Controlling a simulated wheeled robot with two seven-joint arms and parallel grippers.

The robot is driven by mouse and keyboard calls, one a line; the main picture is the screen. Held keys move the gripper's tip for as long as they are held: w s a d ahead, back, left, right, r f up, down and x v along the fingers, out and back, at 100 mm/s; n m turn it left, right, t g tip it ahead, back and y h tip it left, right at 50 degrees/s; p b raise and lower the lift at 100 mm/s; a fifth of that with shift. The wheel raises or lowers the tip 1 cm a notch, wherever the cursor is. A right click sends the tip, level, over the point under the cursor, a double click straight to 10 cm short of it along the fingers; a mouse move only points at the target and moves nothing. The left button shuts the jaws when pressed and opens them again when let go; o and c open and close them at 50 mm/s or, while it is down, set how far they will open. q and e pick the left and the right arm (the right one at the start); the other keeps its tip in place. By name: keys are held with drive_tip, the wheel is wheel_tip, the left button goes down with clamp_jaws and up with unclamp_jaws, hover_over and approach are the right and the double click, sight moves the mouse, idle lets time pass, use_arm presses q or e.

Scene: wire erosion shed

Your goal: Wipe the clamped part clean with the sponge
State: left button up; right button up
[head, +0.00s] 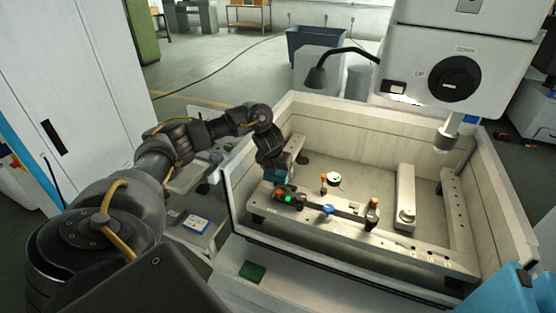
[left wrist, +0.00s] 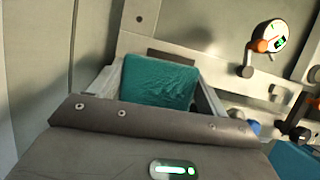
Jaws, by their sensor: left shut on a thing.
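My left gripper (head: 290,198) is low over the front rail inside the machine tank. In the left wrist view its two pale fingers are shut on a teal sponge (left wrist: 158,82). The sponge lies flat between them, in front of the pale rail (left wrist: 190,62); I cannot tell whether it touches anything. To the right of the hand, the front rail (head: 430,255) carries clamp hardware with a blue knob (head: 328,210) and an orange-topped post (head: 372,212). I cannot clearly single out the clamped part. My right gripper is not in view.
A white dial with orange (head: 335,179) stands behind the front rail. The pale tank wall (head: 370,130) surrounds the work area, and the machine head (head: 450,75) overhangs it at the right. The tank floor behind the rail is mostly free.

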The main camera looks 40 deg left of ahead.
use_arm(q)
drive_tip(key=shift+r, duration=1.4)
drive_tip(key=shift+w+d, duration=0.15)
drive_tip(key=shift+w, duration=0.1)
drive_tip(key=shift+f, duration=0.1)
